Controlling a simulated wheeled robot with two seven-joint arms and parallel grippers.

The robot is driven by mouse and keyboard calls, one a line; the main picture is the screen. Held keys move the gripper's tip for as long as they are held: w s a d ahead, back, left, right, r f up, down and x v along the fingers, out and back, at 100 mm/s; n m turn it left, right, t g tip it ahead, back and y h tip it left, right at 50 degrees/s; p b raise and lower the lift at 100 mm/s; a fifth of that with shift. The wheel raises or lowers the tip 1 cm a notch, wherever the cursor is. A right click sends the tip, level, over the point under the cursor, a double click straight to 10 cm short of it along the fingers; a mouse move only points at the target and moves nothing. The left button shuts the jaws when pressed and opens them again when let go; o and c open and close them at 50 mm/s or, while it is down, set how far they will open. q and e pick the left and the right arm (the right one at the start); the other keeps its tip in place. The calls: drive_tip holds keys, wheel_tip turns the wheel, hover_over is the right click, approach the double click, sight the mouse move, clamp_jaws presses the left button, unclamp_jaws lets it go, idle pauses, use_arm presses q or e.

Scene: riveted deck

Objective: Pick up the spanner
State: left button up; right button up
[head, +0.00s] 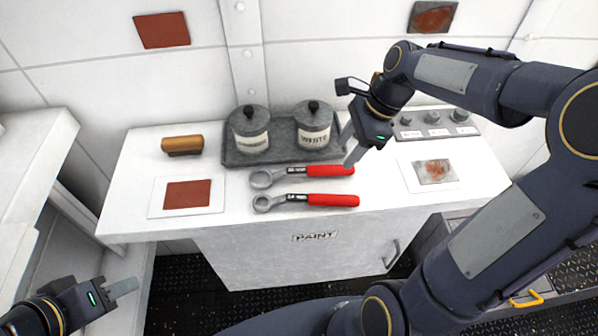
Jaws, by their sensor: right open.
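Two spanners with grey ring heads and red handles lie side by side on the white cabinet top in the head view. The far spanner (318,171) and the near spanner (322,200) both have their handles pointing right. My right gripper (350,147) is open and empty, with its fingers just above and beyond the right end of the far spanner's handle. I cannot tell whether it touches the handle. My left gripper (124,288) is low at the left, away from the cabinet top, and its finger gap is not clear.
A wooden-backed brush (182,145) and red sample card (187,194) are left. A stained card (436,172) and knob panel (433,124) are right.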

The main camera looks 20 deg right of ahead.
sight(332, 167)
drive_tip(key=x, duration=0.7)
drive_tip(key=shift+w+a+f, duration=0.1)
drive_tip(key=shift+w+f, duration=0.15)
drive_tip(key=shift+w, duration=0.05)
clamp_jaws()
